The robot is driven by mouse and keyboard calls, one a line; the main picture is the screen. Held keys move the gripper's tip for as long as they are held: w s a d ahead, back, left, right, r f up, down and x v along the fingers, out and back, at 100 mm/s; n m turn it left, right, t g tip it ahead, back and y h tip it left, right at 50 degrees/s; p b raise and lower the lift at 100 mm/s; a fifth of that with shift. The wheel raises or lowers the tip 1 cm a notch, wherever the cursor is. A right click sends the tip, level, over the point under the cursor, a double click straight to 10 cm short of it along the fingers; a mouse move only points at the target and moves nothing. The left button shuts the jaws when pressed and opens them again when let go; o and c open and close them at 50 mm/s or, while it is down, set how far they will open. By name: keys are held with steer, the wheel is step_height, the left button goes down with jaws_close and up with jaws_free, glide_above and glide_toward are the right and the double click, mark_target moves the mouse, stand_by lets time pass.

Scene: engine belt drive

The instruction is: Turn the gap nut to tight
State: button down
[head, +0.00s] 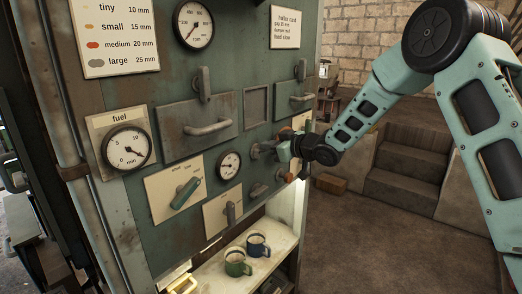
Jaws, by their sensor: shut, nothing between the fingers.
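The gap nut cannot be clearly picked out in the head view. My gripper (264,150) is small in the picture, in front of the right part of the green machine panel (135,232). It reaches in from the right and points left at the panel. Its fingers are shut with nothing held. Grey hardware lies close around the fingertips, and I cannot tell whether they touch it. My gripper and wrist hide part of the panel behind them.
A round gauge (229,165), a teal lever (186,193) and a fuel gauge (126,149) are left of my gripper. A green mug (236,262) and a blue mug (258,246) stand on the shelf below.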

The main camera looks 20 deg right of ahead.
steer(key=shift+d+m, duration=0.15)
steer(key=shift+m, duration=0.15)
steer(key=shift+w+f, duration=0.15)
stand_by(0.6)
